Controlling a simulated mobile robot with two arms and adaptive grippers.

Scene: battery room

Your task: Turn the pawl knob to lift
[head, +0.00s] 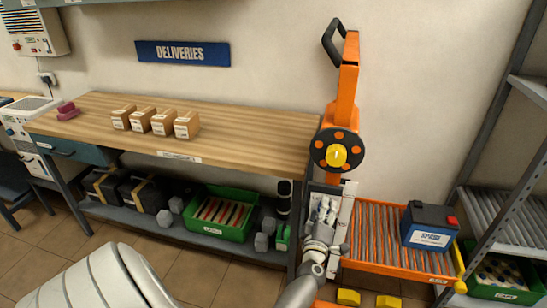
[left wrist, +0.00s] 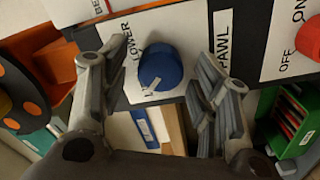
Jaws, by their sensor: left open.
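The blue pawl knob (left wrist: 160,68) sits on a white panel (left wrist: 185,25) in the left wrist view, by the labels LOWER and PAWL. A white pointer mark shows on the lower left of its face. My left gripper (left wrist: 164,62) is open, with one finger on each side of the knob; I cannot tell whether they touch it. No LIFT label can be read. In the head view my left gripper (head: 323,218) is at the white panel (head: 346,212) below the orange hoist (head: 346,95), and it hides the knob. My right gripper is not in view.
A red knob (left wrist: 308,38) marked ON and OFF is to the right in the left wrist view. An orange roller conveyor (head: 375,235) carries a dark blue battery (head: 430,226). A wooden bench (head: 235,135) with boxes stands left, a metal rack (head: 510,180) right.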

